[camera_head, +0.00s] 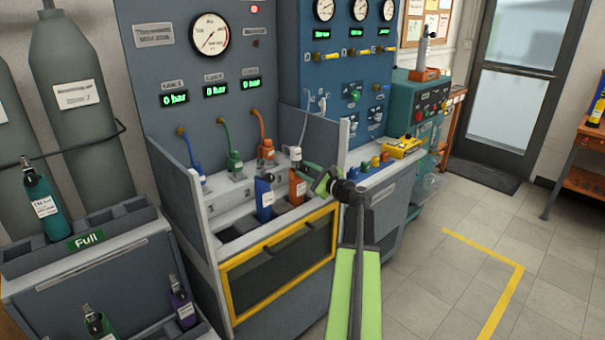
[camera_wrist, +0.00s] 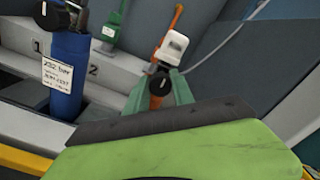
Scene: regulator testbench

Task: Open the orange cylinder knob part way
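The orange cylinder (camera_head: 297,188) stands upright in a slot of the grey bench, right of the blue cylinder (camera_head: 264,200). Its top is partly hidden by my gripper (camera_head: 313,176), which reaches in from the right. In the wrist view its round black knob (camera_wrist: 160,84) shows with a little orange behind it. My gripper's two green fingers (camera_wrist: 160,92) stand apart, one on each side of the knob. I cannot tell whether either finger touches it. The cylinder's body is hidden behind my gripper in the wrist view.
The blue cylinder (camera_wrist: 66,75) stands close on the left in the wrist view. A grey side panel (camera_head: 325,150) rises just right of the bench slots. A yellow-framed window (camera_head: 280,262) forms the bench front. Green digital readouts (camera_head: 174,99) show 0 bar. Floor at the right is clear.

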